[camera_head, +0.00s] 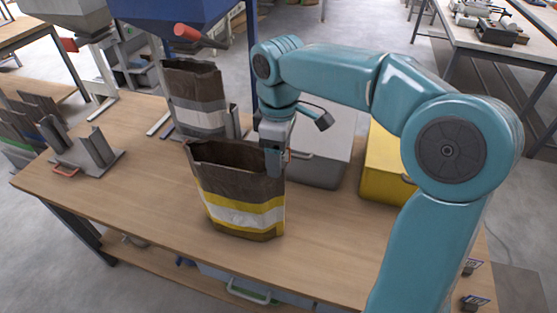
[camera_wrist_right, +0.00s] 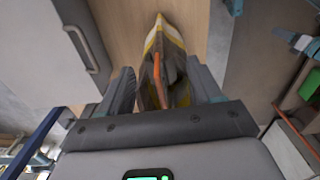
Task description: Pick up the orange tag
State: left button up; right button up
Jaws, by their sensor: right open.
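The orange tag (camera_wrist_right: 157,80) shows in the right wrist view as a narrow orange strip in the gap between my right gripper's fingers, in front of the bag. Its contact with the fingers cannot be told. My right gripper (camera_wrist_right: 162,88) is open, a finger on either side of the tag. In the head view my right gripper (camera_head: 278,162) points down at the right upper edge of the brown open-topped bag (camera_head: 242,217), which has yellow and white bands. My left gripper is out of view.
A second bag (camera_head: 202,119) with a grey-white band stands behind, below a blue hopper (camera_head: 180,12). A grey box (camera_head: 325,165) and a yellow box (camera_head: 385,165) stand to the right. A metal holder (camera_head: 88,158) sits at left. The front of the wooden table (camera_head: 150,215) is clear.

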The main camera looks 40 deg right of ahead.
jog(key=shift+f, duration=0.15)
jog(key=shift+s+a, duration=0.15)
jog(key=shift+s, duration=0.05)
jog(key=shift+c, duration=0.6)
grip_shut()
jog(key=shift+w+r, duration=0.1)
jog(key=shift+r, duration=0.1)
